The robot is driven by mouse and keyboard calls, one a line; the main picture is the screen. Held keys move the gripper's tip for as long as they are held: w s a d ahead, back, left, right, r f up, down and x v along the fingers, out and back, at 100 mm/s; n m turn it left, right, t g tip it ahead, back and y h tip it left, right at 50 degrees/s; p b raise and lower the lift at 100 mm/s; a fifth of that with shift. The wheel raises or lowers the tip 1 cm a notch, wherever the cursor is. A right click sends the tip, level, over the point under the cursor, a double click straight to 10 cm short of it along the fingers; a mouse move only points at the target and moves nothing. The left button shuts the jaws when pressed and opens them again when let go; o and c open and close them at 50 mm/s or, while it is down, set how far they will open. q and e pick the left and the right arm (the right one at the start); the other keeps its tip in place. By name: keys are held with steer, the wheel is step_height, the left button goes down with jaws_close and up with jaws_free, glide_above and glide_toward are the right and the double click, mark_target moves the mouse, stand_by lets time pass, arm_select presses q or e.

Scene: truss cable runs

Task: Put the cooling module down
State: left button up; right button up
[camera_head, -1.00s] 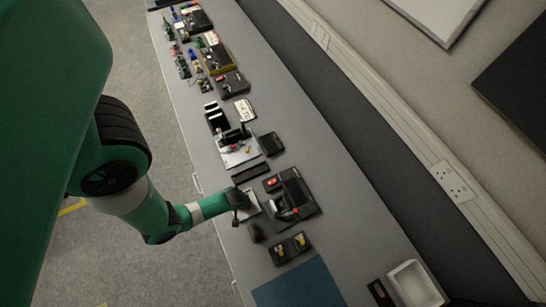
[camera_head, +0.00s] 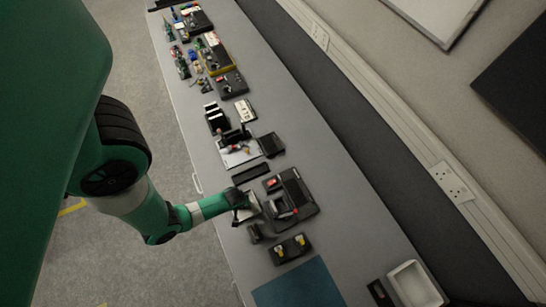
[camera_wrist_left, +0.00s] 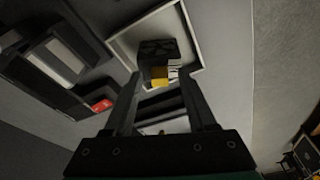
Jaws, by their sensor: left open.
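The cooling module (camera_wrist_left: 155,52) appears to be the dark block with a yellow part in the left wrist view. It sits in a shallow white-rimmed tray (camera_wrist_left: 203,32). My left gripper (camera_wrist_left: 158,92) is open, with its two fingers reaching toward the block, one on each side. I cannot tell whether either finger touches it. In the head view my left gripper (camera_head: 241,199) is low over the same pale tray (camera_head: 251,211) at the bench's near edge and hides most of it, so the block is not clear there. My right gripper is not in view.
A black fixture (camera_head: 301,193) with a red part stands close right of the tray. A small dark block (camera_head: 255,233) and a black base with yellow parts (camera_head: 290,248) lie in front. A blue mat (camera_head: 300,285) and a white bin (camera_head: 415,284) are further along. Several devices fill the far bench.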

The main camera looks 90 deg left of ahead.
arm_select(q)
step_height(320, 180, up, 7)
steer(key=d+p, duration=0.1)
steer(key=p, duration=0.4)
steer(key=shift+d+r, duration=0.15)
steer(key=shift+d, duration=0.1)
